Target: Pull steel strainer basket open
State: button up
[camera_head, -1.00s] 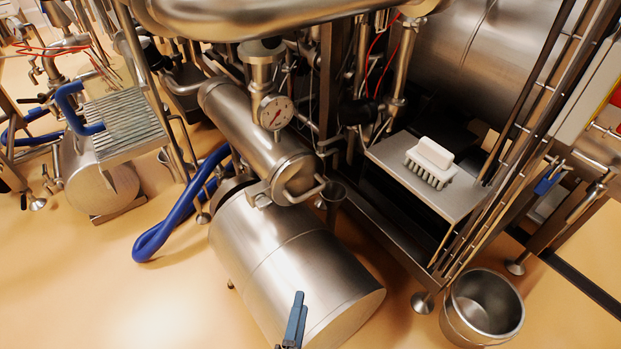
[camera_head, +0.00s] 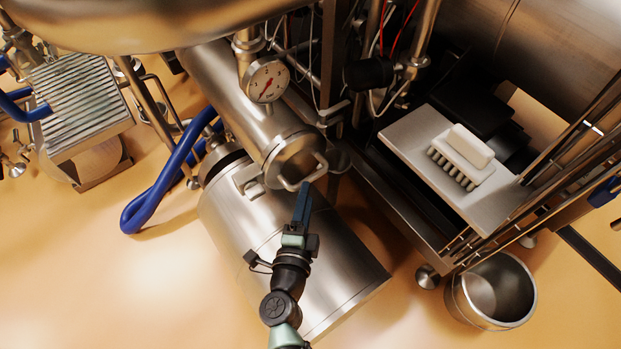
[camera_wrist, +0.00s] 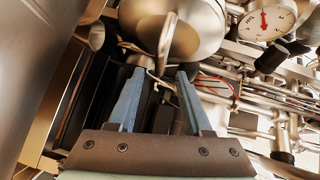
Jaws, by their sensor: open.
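The steel strainer basket (camera_head: 291,157) shows as a round end cap on the lower end of a slanted steel cylinder, with a bent bar handle (camera_head: 309,178) across it. The cap also fills the top middle of the wrist view (camera_wrist: 207,22), with the handle (camera_wrist: 167,48) hanging over it. The inside of the basket is hidden. My gripper (camera_head: 303,187) is just below the handle in the head view. In the wrist view my gripper (camera_wrist: 160,76) has its two blue fingers apart, with nothing held between them. The handle appears just beyond the fingertips; I cannot tell whether they touch.
A large steel drum (camera_head: 235,215) lies below the cylinder, under my arm. A pressure gauge (camera_head: 266,80) stands above the cylinder. A blue hose (camera_head: 160,195) curves at left. A white brush (camera_head: 463,157) lies on a shelf (camera_head: 415,133) at right. A steel bucket (camera_head: 492,292) stands on the floor.

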aim_at(310, 177)
jog(key=b+x, duration=0.1)
jog(key=x, duration=0.5)
jog(key=shift+b, duration=0.3)
grip_shut()
dwell(1.1)
